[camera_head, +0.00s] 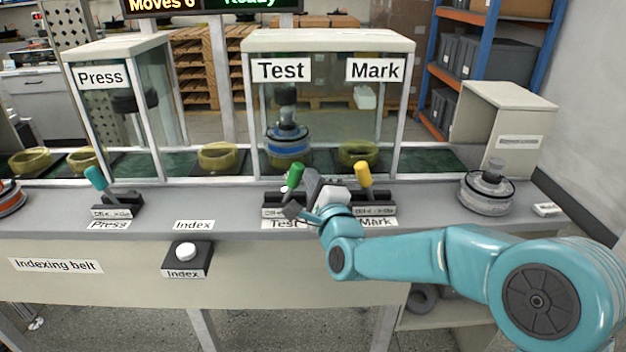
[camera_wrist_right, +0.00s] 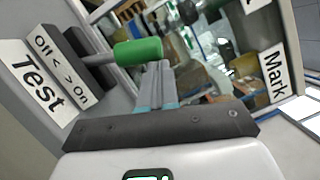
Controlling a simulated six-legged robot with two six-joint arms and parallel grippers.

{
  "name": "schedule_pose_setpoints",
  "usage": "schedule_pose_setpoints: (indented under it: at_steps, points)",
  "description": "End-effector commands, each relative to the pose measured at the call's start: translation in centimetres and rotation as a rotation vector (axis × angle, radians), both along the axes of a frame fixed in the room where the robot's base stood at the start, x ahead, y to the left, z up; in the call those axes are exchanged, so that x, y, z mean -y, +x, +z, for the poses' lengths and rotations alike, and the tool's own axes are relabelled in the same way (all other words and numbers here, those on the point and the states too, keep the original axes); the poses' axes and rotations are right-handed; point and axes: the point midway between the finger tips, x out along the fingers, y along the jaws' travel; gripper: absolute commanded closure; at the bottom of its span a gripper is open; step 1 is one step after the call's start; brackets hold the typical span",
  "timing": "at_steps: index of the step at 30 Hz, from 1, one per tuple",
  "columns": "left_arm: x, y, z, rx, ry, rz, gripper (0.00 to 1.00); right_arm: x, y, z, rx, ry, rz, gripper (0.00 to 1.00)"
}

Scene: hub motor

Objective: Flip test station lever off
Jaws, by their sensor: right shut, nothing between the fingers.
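The Test station lever has a green handle (camera_head: 294,174) on a dark base (camera_head: 272,200) above the "Test" label. In the head view its handle leans to the right, the side marked on. My right gripper (camera_head: 308,188) is at the right side of this lever and partly covers its base. In the right wrist view the shut, empty fingers (camera_wrist_right: 158,82) are close beside the green handle (camera_wrist_right: 138,52); I cannot tell whether they touch it. The off/on label (camera_wrist_right: 62,70) shows beside the lever. My left gripper is not in view.
A yellow Mark lever (camera_head: 363,173) stands close to the right of my gripper. A teal Press lever (camera_head: 95,178) and a white Index button (camera_head: 186,251) are to the left. The glass-walled Test and Mark enclosure (camera_head: 330,45) rises behind. A hub motor (camera_head: 487,190) sits at the right.

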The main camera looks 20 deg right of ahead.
Motion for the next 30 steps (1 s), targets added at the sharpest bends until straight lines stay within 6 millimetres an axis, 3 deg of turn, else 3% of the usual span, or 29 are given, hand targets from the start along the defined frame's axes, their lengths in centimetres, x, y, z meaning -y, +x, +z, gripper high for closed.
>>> schedule_pose_setpoints:
  at_steps: [20,30]
  points:
    - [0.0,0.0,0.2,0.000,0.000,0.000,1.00,-0.7,0.2,0.6,-0.024,-0.085,0.000,1.00]
    - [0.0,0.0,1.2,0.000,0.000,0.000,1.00,-2.5,0.7,1.8,-0.074,-0.262,0.002,1.00]
